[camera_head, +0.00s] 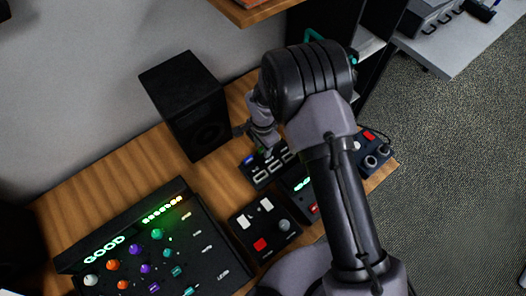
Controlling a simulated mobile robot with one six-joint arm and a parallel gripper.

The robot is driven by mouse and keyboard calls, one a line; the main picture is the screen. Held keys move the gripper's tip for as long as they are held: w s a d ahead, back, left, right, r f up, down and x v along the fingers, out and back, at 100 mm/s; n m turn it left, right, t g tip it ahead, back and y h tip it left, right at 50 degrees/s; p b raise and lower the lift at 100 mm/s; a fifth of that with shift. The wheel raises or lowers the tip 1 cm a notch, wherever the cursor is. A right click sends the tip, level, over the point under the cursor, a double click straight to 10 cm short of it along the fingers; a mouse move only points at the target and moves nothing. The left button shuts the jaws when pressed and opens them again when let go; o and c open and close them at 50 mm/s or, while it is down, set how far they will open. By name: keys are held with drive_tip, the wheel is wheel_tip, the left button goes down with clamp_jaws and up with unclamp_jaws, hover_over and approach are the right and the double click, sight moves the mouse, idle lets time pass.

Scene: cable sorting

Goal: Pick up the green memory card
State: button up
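My gripper (262,138) points down over the back of the wooden desk, just right of the black speaker. It is small and partly covered by my own arm, so I cannot see whether its fingers are apart. A tiny green patch (262,150) shows right below the fingers, at the back edge of a dark box with pale slots (262,176). It may be the green memory card, but it is too small to be sure. I cannot tell whether the gripper touches it.
The black speaker (186,104) stands close to the left of my gripper. A mixer panel with coloured knobs (160,245), a switch box (264,226) and a box with red parts (371,150) crowd the wooden desk (105,185). A dark shelf (378,25) stands behind my arm.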

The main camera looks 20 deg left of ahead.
drive_tip(key=shift+c, duration=0.6)
clamp_jaws()
drive_tip(key=shift+r, duration=0.1)
